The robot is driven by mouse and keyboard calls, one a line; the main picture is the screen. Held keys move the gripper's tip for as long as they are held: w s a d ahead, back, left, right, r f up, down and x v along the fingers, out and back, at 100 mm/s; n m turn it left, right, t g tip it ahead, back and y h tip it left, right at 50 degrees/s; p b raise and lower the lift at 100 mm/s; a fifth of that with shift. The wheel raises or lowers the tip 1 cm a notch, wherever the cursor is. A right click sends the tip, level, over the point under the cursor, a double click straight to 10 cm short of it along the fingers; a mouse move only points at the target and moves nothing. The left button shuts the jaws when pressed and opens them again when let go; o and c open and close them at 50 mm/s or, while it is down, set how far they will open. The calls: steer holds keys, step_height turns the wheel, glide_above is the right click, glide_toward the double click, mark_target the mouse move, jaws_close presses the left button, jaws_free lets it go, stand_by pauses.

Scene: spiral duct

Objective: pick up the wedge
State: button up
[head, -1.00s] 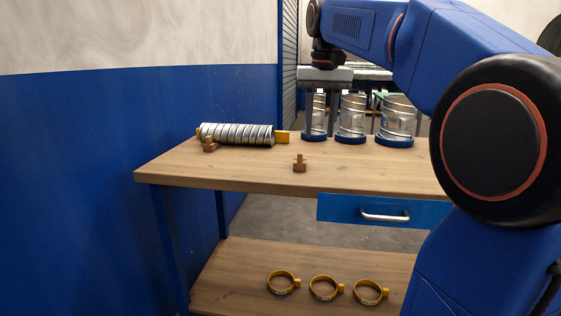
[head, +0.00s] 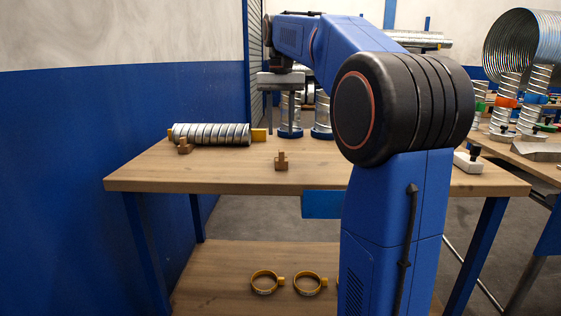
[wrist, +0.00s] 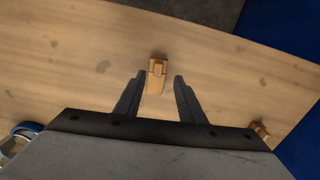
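A small brown wooden wedge (head: 281,163) sits on the workbench near its front edge, with a narrower raised part on top. In the wrist view the wedge (wrist: 157,76) lies just ahead of and between the fingertips. A second, similar brown piece (head: 185,147) sits by the front of the spiral duct; a like piece (wrist: 260,130) shows at lower right in the wrist view. My gripper (head: 287,112) is above the bench, fingers pointing down. In the wrist view my gripper (wrist: 160,77) is open and empty, one finger to each side of the wedge.
A silver spiral duct (head: 210,134) lies at the bench's back left. Yellow clamps (head: 265,282) lie on the lower shelf. The workbench top (head: 230,172) around the wedge is clear.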

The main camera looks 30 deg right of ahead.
mark_target(282, 150)
steer(key=f, duration=0.9)
steer(key=shift+w+d+f, duration=0.1)
steer(key=shift+d+f, duration=0.15)
steer(key=shift+f, duration=0.15)
steer(key=shift+c, duration=0.2)
jaws_close()
